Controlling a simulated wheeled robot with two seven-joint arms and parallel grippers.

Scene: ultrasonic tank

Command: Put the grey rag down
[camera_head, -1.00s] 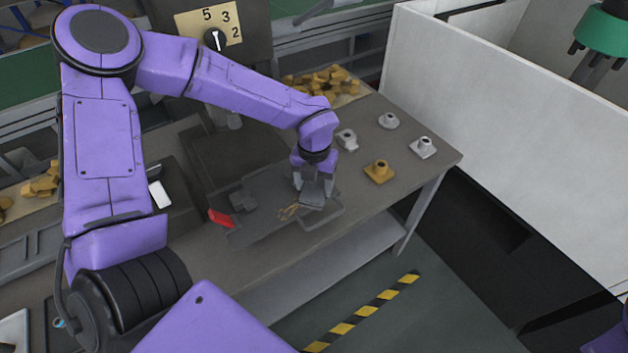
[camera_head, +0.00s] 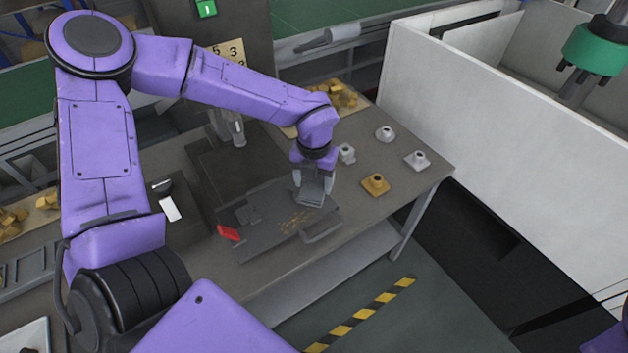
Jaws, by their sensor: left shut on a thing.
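My left gripper (camera_head: 312,180) is shut on the grey rag (camera_head: 311,192), a small flat grey piece between its fingers. The rag is at the far right end of a dark grey tray (camera_head: 262,240) on the workbench. I cannot tell whether the rag touches the tray's surface. Yellow-brown specks (camera_head: 295,221) lie on the tray just left of the rag. My right gripper is not in view.
A red piece (camera_head: 228,232) and a small grey block (camera_head: 247,214) are at the tray's left. A brass fitting (camera_head: 375,184) and several silver fittings (camera_head: 416,160) stand on the workbench (camera_head: 390,215) at right. A white partition (camera_head: 480,110) stands beyond.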

